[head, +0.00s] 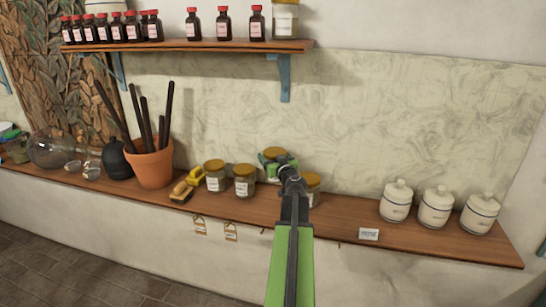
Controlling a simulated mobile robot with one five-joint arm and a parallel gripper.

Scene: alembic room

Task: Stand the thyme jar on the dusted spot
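Several glass jars with gold lids stand along the wooden shelf. Two stand side by side left of my gripper, the left jar (215,178) and the right jar (244,182). Another jar (313,188) is partly hidden behind my arm on the right. A further gold-lidded jar (273,153) shows just beyond my gripper (276,161), with green finger parts around it. I cannot tell if the fingers grip it or if it is off the shelf. The jar labels are too small to read, so I cannot tell which is thyme. No dusted spot can be made out.
A yellow-handled brush (187,186) lies left of the jars, beside a terracotta pot (149,165) of dark sticks. White lidded canisters (435,207) and a small card (369,234) are on the right. Clear shelf (345,205) lies between. An upper shelf (190,46) holds bottles.

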